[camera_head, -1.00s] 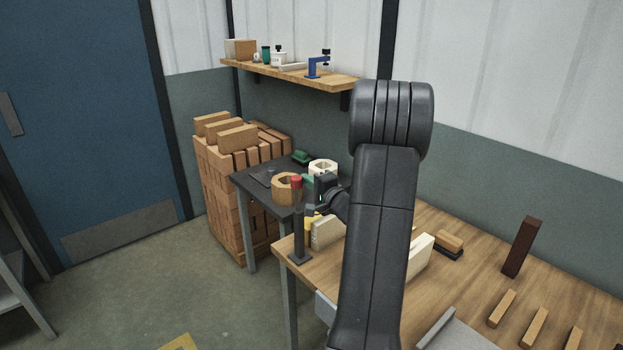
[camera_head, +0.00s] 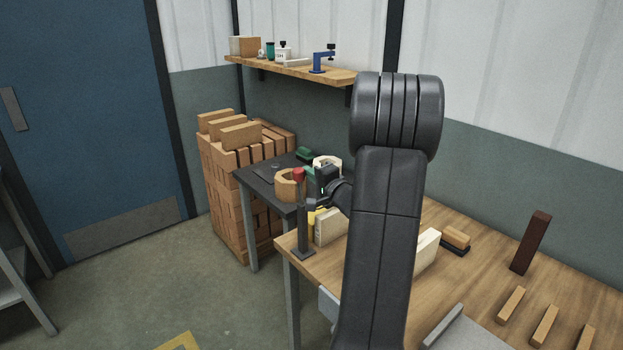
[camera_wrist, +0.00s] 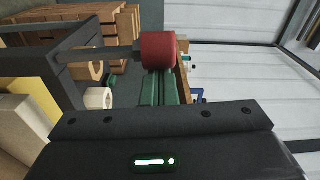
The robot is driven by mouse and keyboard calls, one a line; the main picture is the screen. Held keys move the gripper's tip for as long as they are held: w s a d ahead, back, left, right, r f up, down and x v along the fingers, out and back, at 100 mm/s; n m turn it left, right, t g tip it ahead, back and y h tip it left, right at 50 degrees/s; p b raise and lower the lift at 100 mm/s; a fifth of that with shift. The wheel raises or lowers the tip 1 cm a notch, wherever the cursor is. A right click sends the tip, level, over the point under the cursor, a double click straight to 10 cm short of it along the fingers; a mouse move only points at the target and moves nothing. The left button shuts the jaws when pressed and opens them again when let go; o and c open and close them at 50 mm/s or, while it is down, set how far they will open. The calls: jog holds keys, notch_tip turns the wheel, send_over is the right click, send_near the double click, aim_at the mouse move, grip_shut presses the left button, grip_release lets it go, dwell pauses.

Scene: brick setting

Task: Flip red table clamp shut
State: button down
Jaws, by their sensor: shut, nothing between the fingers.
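The red table clamp shows as a dark upright lever with a red knob (camera_head: 299,174); its foot (camera_head: 303,254) is at the left corner of the wooden workbench. In the wrist view the red knob (camera_wrist: 157,49) is large and close, with its dark rod running left. My gripper (camera_head: 310,172) has green fingers and is beside the knob, on its right in the head view. In the wrist view the fingers (camera_wrist: 158,88) are together and empty, their tips near or against the knob; I cannot tell if they touch. My wrist hides part of the bench behind it.
The workbench (camera_head: 470,255) holds a pale block (camera_head: 329,228), a dark upright block (camera_head: 530,243) and several wooden strips. A dark side table (camera_head: 250,175) holds an octagonal wooden piece (camera_head: 287,188). A brick stack (camera_head: 228,190) stands behind it. A shelf (camera_head: 300,70) carries a blue clamp (camera_head: 322,61).

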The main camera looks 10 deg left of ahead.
jog(key=s+a+f+n+b, duration=0.1)
jog(key=n+b, duration=0.4)
jog(key=b, duration=1.1)
jog(key=s+a+f+n+y+b, duration=0.1)
jog(key=s+a+n+b, duration=0.3)
jog(key=b, duration=1.2)
jog(key=s+f+n, duration=0.1)
jog(key=s+n, duration=0.1)
jog(key=shift+s+a+n+b, duration=0.15)
jog(key=shift+a+n+b, duration=0.15)
jog(key=shift+a+b, duration=0.05)
